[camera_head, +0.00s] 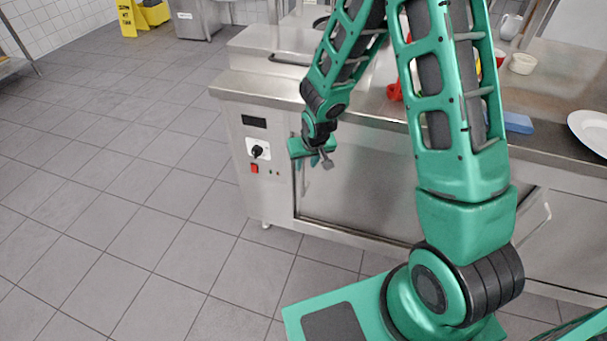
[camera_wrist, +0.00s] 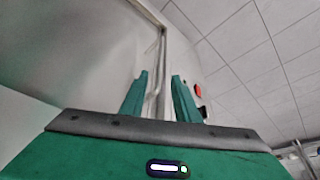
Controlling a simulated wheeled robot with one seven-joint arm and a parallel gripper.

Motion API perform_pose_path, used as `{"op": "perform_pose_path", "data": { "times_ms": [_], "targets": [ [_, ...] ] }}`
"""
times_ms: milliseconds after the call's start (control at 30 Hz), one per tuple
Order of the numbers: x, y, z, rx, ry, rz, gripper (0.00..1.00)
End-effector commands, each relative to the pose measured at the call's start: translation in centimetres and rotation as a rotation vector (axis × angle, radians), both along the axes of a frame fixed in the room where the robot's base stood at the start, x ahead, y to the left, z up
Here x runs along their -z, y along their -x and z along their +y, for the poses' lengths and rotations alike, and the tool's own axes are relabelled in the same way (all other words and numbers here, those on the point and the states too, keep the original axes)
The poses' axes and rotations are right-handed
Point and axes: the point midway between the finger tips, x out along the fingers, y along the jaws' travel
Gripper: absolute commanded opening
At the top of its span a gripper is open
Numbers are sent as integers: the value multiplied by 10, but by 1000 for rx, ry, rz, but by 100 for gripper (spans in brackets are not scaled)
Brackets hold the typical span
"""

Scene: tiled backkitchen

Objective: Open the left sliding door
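The left sliding door (camera_head: 365,205) is a plain steel panel under the counter, right of the control panel, and looks closed. My gripper (camera_head: 322,162) is in front of the door's upper left part, close to its left edge. In the wrist view my gripper (camera_wrist: 158,75) has two green fingers standing apart, with nothing clamped between them. A thin vertical metal strip or bar (camera_wrist: 161,50) by the door's edge shows in the gap between the fingers. I cannot tell whether the fingers touch it. My arm hides part of the door's right side.
The control panel (camera_head: 258,150) with a black knob and red switch sits left of the door. The steel counter (camera_head: 262,85) overhangs above. A white plate (camera_head: 590,130) and blue block (camera_head: 517,122) lie on top. The tiled floor (camera_head: 120,200) at left is clear.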

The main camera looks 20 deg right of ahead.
Motion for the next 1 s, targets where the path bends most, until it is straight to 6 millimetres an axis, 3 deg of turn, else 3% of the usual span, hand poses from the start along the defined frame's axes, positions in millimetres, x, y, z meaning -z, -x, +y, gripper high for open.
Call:
{"op": "perform_pose_path", "data": {
  "times_ms": [600, 1000],
  "targets": [
    [78, -32, -3, 3, 0, 1, 29],
    [92, -38, -3, 3, 1, 1, 29]
  ]
}}
